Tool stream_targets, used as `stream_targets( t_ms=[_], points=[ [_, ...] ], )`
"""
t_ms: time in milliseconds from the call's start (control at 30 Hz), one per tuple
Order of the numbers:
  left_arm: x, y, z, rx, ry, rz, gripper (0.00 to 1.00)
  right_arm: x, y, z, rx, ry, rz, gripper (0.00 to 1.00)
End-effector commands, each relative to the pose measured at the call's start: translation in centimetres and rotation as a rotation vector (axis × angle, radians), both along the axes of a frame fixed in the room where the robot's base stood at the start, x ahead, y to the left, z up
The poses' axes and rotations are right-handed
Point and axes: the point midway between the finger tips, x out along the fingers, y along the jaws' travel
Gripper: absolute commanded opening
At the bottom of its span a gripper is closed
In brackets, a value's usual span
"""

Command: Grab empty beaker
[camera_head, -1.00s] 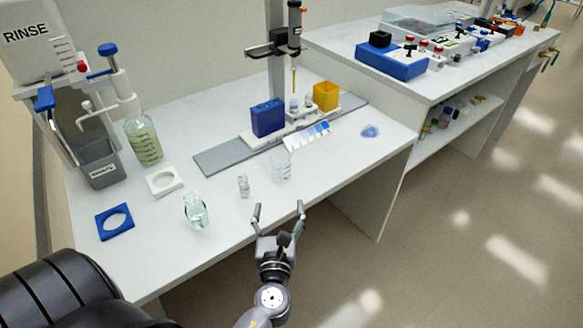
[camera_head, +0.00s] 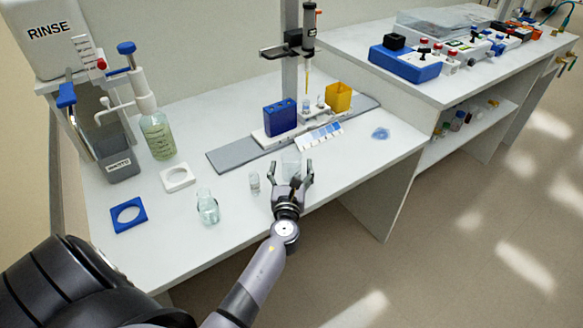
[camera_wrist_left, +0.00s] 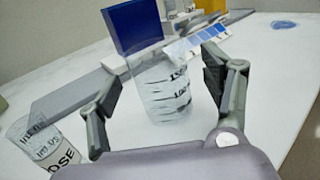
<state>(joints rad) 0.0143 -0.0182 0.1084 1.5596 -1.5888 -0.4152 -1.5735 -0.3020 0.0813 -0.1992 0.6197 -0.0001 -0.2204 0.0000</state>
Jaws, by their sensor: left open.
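The empty beaker (camera_head: 291,160) is clear glass with dark graduation marks and stands upright on the white bench. In the left wrist view the beaker (camera_wrist_left: 166,95) stands between the two fingers, with a gap visible on each side. My left gripper (camera_head: 292,172) is open at the bench's front edge, its fingertips spread around the near side of the beaker. In the head view the gripper partly covers the beaker's lower part. My right gripper is not in view.
A small labelled vial (camera_head: 254,183) stands left of the beaker, and a flask (camera_head: 208,208) farther left. Behind the beaker are a colour strip card (camera_head: 320,136), a blue box (camera_head: 280,117) and a yellow box (camera_head: 338,97). The bench to the right is mostly clear.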

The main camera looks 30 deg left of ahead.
Motion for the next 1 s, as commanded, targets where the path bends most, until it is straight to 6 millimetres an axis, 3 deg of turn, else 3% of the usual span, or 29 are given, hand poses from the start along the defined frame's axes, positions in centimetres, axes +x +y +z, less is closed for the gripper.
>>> stream_targets(
  t_ms=[167,433,1000],
  points=[
    [1.9,1.2,0.0,0.000,-0.001,0.000,0.73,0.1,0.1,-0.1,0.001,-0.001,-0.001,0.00],
    [2.1,1.3,0.0,-0.001,0.000,0.000,0.73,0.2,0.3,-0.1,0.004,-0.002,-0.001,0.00],
    [2.1,1.3,0.0,-0.001,0.000,0.000,0.35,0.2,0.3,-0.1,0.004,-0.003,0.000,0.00]
  ],
)
